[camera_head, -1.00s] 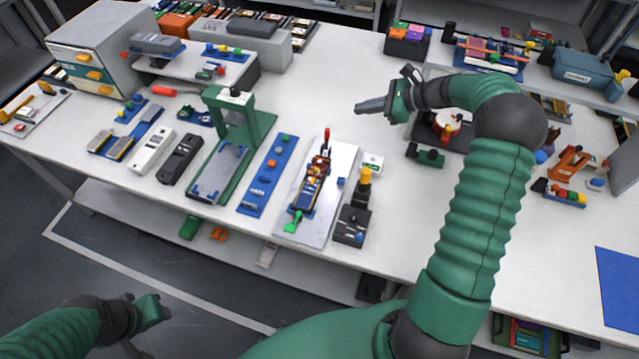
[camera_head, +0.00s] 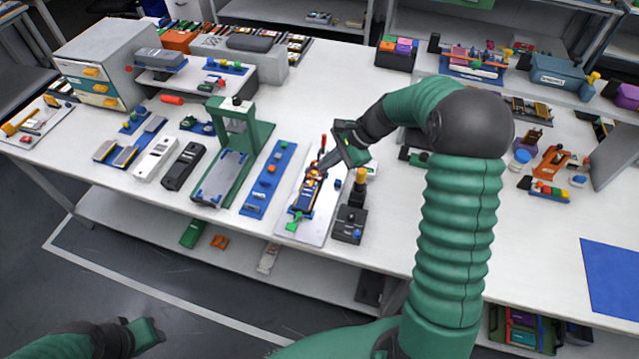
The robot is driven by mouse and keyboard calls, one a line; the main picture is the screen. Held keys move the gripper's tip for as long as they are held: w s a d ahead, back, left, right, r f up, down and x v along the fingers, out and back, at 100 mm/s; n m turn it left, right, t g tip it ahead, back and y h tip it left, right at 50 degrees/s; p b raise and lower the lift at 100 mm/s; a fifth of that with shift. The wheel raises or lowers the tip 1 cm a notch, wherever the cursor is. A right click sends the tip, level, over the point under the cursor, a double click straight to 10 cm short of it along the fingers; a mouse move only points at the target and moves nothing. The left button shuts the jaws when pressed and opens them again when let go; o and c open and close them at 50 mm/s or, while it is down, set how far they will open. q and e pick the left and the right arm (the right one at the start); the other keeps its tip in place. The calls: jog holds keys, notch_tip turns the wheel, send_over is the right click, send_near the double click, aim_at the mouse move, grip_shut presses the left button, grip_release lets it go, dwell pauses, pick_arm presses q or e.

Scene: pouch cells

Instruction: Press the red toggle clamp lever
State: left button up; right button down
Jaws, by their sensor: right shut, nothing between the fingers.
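The toggle clamp (camera_head: 305,190) stands on a light metal plate (camera_head: 317,225) on the white table, with a blue and orange body and a green part at its near end. Its red lever (camera_head: 322,144) shows as a short upright piece at the far end of the clamp. My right gripper (camera_head: 324,165) is shut and empty, with its fingertips pointing down-left at the clamp, close beside the lever. I cannot tell whether it touches the clamp. My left gripper (camera_head: 154,334) is low at the bottom left, off the table; its fingers are not clear.
A green press frame (camera_head: 236,140) and a blue strip with small parts (camera_head: 268,180) stand left of the clamp. A black device with a yellow knob (camera_head: 350,220) stands close on the right.

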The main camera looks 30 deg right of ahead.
jog(key=shift+s+a+f+n+g+h, duration=0.3)
jog(key=shift+s+a+n, duration=0.45)
jog(key=shift+s+a, duration=0.15)
jog(key=shift+s+a+f+n+g+h, duration=0.2)
jog(key=shift+s+a+n+g+h, duration=0.1)
jog(key=shift+s+a+n, duration=0.55)
jog(key=shift+w+a, duration=0.1)
jog(key=s+a+n+h, duration=0.2)
jog(key=s+a+n, duration=0.3)
jog(key=s+n, duration=0.2)
jog(key=s+a+f+n+h, duration=0.1)
jog(key=s+a+n+h, duration=0.1)
jog(key=s+a+n, duration=0.3)
jog(key=s+n, duration=0.3)
jog(key=shift+a+g, duration=0.3)
jog(key=shift+a, duration=0.05)
jog(key=shift+d, duration=0.3)
